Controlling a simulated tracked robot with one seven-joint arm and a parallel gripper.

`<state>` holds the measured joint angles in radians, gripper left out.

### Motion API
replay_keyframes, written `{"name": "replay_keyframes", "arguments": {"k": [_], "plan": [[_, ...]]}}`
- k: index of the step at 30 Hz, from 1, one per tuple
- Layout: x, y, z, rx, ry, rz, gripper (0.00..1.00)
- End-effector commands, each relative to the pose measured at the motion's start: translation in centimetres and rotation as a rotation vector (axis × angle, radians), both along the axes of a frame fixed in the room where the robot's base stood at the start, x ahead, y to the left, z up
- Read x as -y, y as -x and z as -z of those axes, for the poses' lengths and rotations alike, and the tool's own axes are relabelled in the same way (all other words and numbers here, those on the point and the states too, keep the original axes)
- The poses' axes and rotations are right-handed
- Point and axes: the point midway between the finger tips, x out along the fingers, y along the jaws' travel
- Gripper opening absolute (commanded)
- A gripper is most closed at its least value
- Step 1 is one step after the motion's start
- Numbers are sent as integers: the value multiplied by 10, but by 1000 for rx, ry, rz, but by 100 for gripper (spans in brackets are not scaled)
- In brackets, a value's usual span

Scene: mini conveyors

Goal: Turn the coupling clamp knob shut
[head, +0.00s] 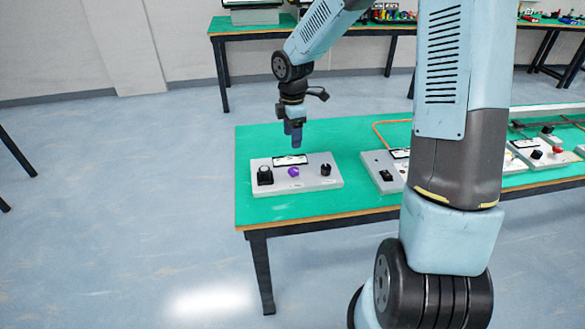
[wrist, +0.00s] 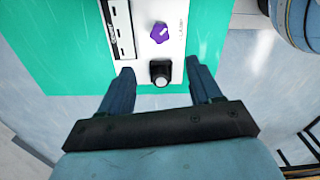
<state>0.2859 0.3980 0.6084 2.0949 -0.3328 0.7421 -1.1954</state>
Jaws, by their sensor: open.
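A light grey control panel (head: 310,183) lies on the green table. It carries a black knob (head: 265,176) at its left, a purple lobed knob (head: 293,171) in the middle and another black knob (head: 326,169) at its right. The labels are too small to read, so I cannot tell which is the clamp knob. My gripper (head: 294,142) hangs above the panel, fingers down, open and empty. In the wrist view my gripper's fingers (wrist: 160,68) frame a black knob (wrist: 160,74), with the purple knob (wrist: 159,33) beyond it. The fingers appear apart from both knobs.
A black-and-white strip (head: 290,160) lies along the panel's back. More grey panels stand to the right, one with a black switch (head: 386,175), partly behind my arm. The green table top (head: 250,212) is bare in front of and left of the panel.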

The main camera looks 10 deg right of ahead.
Motion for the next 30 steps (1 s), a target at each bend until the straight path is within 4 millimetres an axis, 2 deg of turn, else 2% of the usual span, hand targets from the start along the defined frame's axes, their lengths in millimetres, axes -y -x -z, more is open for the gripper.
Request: {"name": "replay_keyframes", "arguments": {"k": [5, 21, 30], "plan": [[-1, 1, 21, -3, -1, -2, 64], [0, 1, 112, -2, 1, 0, 64], [0, 0, 133, 1, 1, 1, 64]]}}
